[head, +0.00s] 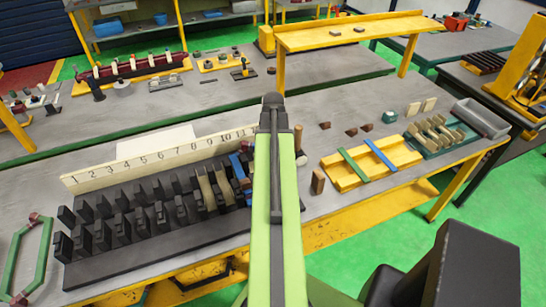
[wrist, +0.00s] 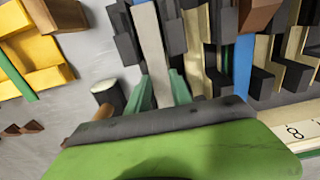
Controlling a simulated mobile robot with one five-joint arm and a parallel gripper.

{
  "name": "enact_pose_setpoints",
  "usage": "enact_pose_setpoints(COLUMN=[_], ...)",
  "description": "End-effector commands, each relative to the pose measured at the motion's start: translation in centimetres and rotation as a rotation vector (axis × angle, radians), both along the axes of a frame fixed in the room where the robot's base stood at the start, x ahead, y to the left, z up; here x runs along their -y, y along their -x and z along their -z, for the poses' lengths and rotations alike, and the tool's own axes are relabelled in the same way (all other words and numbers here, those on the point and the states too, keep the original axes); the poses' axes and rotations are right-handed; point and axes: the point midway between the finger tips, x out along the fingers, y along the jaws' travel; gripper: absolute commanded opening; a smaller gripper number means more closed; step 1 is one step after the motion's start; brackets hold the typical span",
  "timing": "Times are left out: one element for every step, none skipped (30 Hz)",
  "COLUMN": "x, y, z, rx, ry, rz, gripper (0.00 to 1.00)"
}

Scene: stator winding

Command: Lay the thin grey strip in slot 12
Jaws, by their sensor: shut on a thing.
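The thin grey strip (wrist: 150,40) shows in the wrist view, running up the picture from between the teal fingertips of my gripper (wrist: 160,92), which is shut on it. The strip lies in line with a gap between dark blocks (wrist: 174,48) of the slotted stator (wrist: 125,45), near its left end in this view. I cannot tell whether it is down in the slot or just above it. In the head view the black stator (head: 150,235) stands before the number board (head: 155,162); my arm hides the gripper, the strip and the number 12.
Cream strips and a blue strip (wrist: 243,65) fill nearby slots. A yellow tray (head: 345,182) with green and blue strips stands to the right, with a wooden block (head: 318,182) beside it. A teal tray (head: 432,150) and a grey bin (head: 480,120) are farther right.

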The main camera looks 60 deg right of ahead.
Motion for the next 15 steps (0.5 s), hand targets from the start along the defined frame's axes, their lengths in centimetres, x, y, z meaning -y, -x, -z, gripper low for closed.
enact_pose_setpoints(x=[-0.01,-0.01,-0.01,-0.01,-0.01,-0.01,-0.01,0.0,0.0,-0.01,-0.01,-0.04,-0.05,-0.05,-0.05], y=[-0.01,-0.01,-0.01,-0.01,-0.01,-0.01,-0.01,-0.02,-0.02,-0.02,-0.02,-0.07,-0.07,-0.07,-0.07], z=[0.16,0.21,0.27,0.31,0.36,0.42,0.46,0.5,0.54,0.56,0.56,0.55,0.54,0.53,0.52], rx=[0.0,0.0,0.0,0.0,0.0,0.0,0.0,0.0,0.0,0.0,0.0,0.0,0.0,0.0,0.0], ry=[0.0,0.0,0.0,0.0,0.0,0.0,0.0,0.0,0.0,0.0,0.0,0.0,0.0,0.0,0.0], rz=[0.0,0.0,0.0,0.0,0.0,0.0,0.0,0.0,0.0,0.0,0.0,-0.001,-0.001,-0.001,-0.001], gripper=[0.0,0.0,0.0,0.0,0.0,0.0,0.0,0.0,0.0,0.0,0.0,0.0,0.0,0.0,0.0])
